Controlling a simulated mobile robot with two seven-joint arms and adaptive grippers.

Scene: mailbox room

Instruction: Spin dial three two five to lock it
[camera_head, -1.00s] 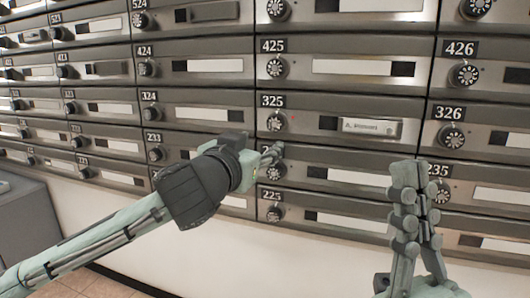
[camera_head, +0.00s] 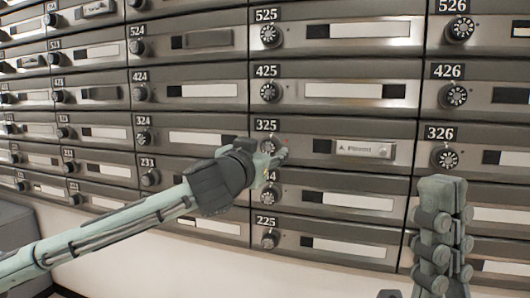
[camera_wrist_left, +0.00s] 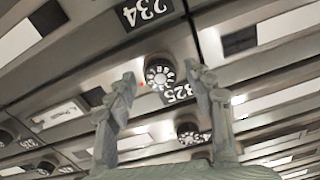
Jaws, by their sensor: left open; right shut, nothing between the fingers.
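The dial of mailbox 325 (camera_head: 269,146) is a round black knob with pale marks, below its 325 label and partly behind my left gripper. It shows clearly in the left wrist view (camera_wrist_left: 160,73), with a small red light beside it. My left gripper (camera_head: 279,158) is open at this dial. In the left wrist view its two fingers (camera_wrist_left: 162,79) appear on either side of the dial; I cannot tell whether they touch it. The mailbox 325 door (camera_head: 350,150) appears closed and carries a silver plate. My right gripper (camera_head: 443,182) is shut and empty, below mailbox 326.
Rows of similar mailboxes with dials surround 325, including the 425 dial (camera_head: 270,92) above and the 225 dial (camera_head: 269,239) below. The 326 dial (camera_head: 445,158) is right of it. A white wall (camera_head: 200,268) lies below the mailboxes.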

